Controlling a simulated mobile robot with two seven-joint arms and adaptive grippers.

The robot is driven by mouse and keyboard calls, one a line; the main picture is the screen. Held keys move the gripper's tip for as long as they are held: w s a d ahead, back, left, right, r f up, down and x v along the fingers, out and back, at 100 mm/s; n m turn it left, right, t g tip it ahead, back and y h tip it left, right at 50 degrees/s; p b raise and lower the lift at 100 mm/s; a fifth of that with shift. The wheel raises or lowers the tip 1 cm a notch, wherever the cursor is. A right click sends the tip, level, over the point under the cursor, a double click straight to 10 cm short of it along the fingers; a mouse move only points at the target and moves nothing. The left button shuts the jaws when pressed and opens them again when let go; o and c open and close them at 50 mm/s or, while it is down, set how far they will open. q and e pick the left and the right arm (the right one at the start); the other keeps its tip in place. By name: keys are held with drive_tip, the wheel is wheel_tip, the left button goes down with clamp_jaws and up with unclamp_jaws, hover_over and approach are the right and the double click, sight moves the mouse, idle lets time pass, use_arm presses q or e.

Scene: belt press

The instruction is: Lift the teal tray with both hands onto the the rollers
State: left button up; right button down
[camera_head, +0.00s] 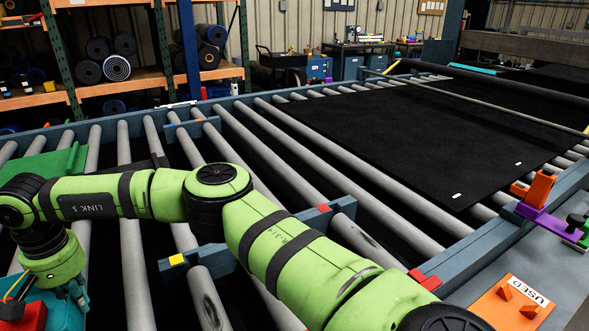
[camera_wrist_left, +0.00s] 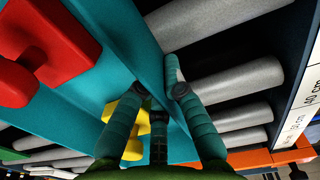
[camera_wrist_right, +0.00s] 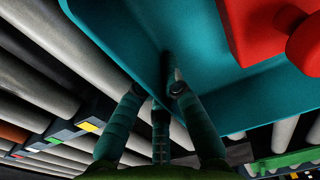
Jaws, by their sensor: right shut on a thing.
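The teal tray (camera_head: 95,318) shows only in part at the lower left of the head view, with a red thing (camera_head: 28,318) in it. My right gripper (camera_head: 76,292) is shut on its rim; in the right wrist view the fingers straddle the tray wall (camera_wrist_right: 125,40). A red knobbed piece (camera_wrist_right: 270,35) lies in the tray there. In the left wrist view my left gripper (camera_wrist_left: 160,88) has its fingers on both sides of the tray's opposite wall (camera_wrist_left: 135,40), apparently closed on it. A red piece (camera_wrist_left: 50,50) and a yellow piece (camera_wrist_left: 122,122) show there. Grey rollers (camera_head: 138,270) lie beside and beneath the tray; contact is hidden.
A black belt (camera_head: 420,125) covers the rollers at the right. Blue crossbars with yellow (camera_head: 176,260) and red (camera_head: 323,208) marks stand among the rollers. A green piece (camera_head: 55,163) lies at the left. An orange "USED" plate (camera_head: 510,303) sits at the lower right.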

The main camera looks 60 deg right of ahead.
use_arm(q)
drive_tip(key=o, duration=0.4)
drive_tip(key=shift+w+r, duration=0.1)
drive_tip(key=shift+r, duration=0.15)
use_arm(e)
drive_tip(key=shift+s+r, duration=0.1)
drive_tip(key=shift+r, duration=0.05)
use_arm(q)
drive_tip(key=shift+s+f, duration=0.2)
drive_tip(key=shift+f, duration=0.1)
use_arm(e)
drive_tip(key=c, duration=1.7)
unclamp_jaws()
drive_tip(key=shift+d+f, duration=0.1)
drive_tip(key=shift+f, duration=0.1)
drive_tip(key=o, duration=0.4)
use_arm(q)
drive_tip(key=shift+s+r, duration=0.1)
use_arm(e)
drive_tip(key=shift+s+r, duration=0.1)
use_arm(q)
drive_tip(key=shift+r, duration=0.15)
use_arm(e)
drive_tip(key=shift+r, duration=0.15)
